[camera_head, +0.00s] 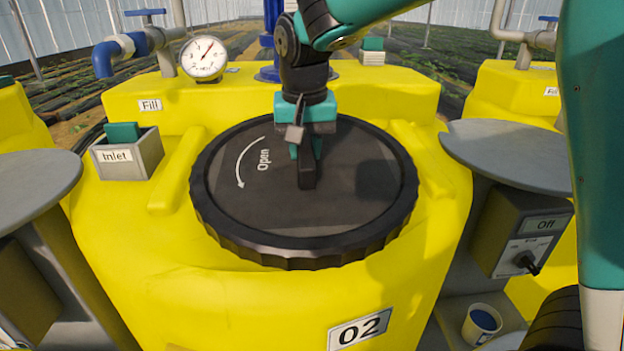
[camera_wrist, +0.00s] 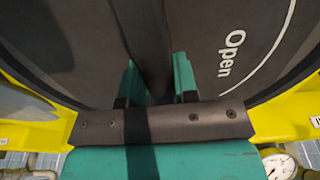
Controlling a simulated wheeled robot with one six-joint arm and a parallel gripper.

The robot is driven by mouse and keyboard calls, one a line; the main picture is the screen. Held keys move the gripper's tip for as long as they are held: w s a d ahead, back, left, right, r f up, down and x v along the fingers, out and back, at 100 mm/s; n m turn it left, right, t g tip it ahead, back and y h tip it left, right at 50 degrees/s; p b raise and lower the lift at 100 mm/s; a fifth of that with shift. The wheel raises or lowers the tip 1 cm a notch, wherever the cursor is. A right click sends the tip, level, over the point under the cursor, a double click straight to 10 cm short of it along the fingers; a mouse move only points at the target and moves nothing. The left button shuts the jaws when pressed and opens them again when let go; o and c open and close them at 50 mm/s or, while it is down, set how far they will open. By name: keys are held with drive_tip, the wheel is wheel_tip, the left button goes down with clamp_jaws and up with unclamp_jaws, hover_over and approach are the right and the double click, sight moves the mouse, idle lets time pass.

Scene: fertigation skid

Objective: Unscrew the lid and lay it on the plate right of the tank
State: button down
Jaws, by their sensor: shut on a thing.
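The black round lid (camera_head: 355,215) with a ribbed rim sits on top of the yellow tank (camera_head: 250,300) marked 02. Its white "Open" lettering and curved arrow are on the left in the head view. My gripper (camera_head: 306,157) reaches down from above and is shut on the lid's raised black grip bar. In the wrist view the lid (camera_wrist: 60,45) fills most of the picture, with the bar between the two teal fingers (camera_wrist: 156,85). The grey plate (camera_head: 510,155) right of the tank is bare. The lid's threads are hidden.
A pressure gauge (camera_head: 204,58), a blue-ended pipe (camera_head: 120,50) and an inlet box (camera_head: 128,155) stand at the back left. Another grey plate (camera_head: 35,180) is at the left. A switch box (camera_head: 520,235) reading "Off" hangs below the right plate, above a small cup (camera_head: 482,322).

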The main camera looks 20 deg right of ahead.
drive_tip(key=shift+s+r+p, duration=0.2)
drive_tip(key=shift+r+p, duration=1.05)
drive_tip(key=shift+r, duration=0.35)
drive_tip(key=shift+r, duration=0.1)
drive_tip(key=shift+s+a+r+p, duration=0.1)
drive_tip(key=shift+s+r+p, duration=0.05)
drive_tip(key=shift+r+p, duration=0.75)
drive_tip(key=shift+s+a+r+p, duration=0.1)
drive_tip(key=shift+s+r+p, duration=0.05)
drive_tip(key=shift+r+p, duration=0.65)
drive_tip(key=shift+r, duration=0.15)
